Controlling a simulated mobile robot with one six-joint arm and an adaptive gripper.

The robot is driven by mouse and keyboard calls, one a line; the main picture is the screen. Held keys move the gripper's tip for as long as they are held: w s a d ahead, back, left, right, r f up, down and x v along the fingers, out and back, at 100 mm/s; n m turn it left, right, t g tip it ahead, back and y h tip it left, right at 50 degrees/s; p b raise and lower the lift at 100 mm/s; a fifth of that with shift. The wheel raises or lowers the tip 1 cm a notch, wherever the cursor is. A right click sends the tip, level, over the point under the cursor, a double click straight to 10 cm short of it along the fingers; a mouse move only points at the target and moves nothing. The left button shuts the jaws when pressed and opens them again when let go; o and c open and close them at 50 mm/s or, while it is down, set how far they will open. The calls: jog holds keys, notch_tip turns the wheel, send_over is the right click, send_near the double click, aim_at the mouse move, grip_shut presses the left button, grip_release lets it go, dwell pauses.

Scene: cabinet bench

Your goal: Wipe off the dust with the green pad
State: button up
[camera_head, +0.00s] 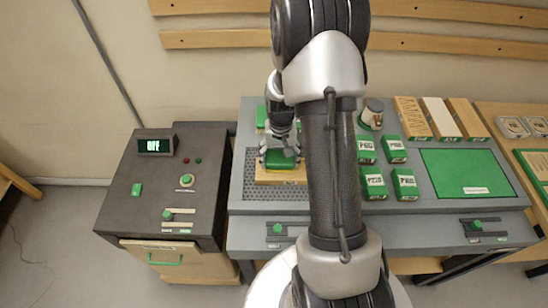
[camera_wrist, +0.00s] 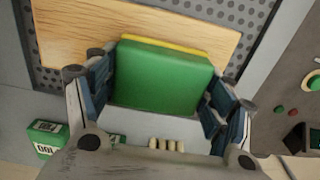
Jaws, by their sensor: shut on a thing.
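The green pad (camera_wrist: 160,78), with a yellow layer along one edge, sits between the fingers of my gripper (camera_wrist: 160,95) in the wrist view. My gripper is shut on the pad. In the head view my gripper (camera_head: 280,155) holds the green pad (camera_head: 278,161) at a light wooden board (camera_head: 290,178), which lies on the perforated area of the grey bench. The board also shows in the wrist view (camera_wrist: 70,30), beneath and beyond the pad. I cannot tell whether the pad touches the board. No dust can be made out on the visible wood.
The grey bench (camera_head: 320,222) carries several green labelled boxes (camera_head: 375,184), a can (camera_head: 372,113), wooden blocks (camera_head: 440,118) and a green mat (camera_head: 467,174) to the right. A dark control cabinet (camera_head: 140,205) with an "OFF" display stands left. My arm hides the bench's middle.

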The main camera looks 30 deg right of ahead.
jog(key=shift+s+d, duration=1.1)
jog(key=shift+d, duration=0.55)
jog(key=shift+s+d, duration=1.15)
jog(key=shift+d, duration=0.45)
jog(key=shift+s+d, duration=1.1)
jog(key=shift+d, duration=0.55)
jog(key=shift+r+p, duration=2.25)
jog(key=shift+r, duration=0.8)
jog(key=shift+r, duration=0.1)
jog(key=shift+r+p, duration=1.1)
jog(key=shift+r, duration=0.35)
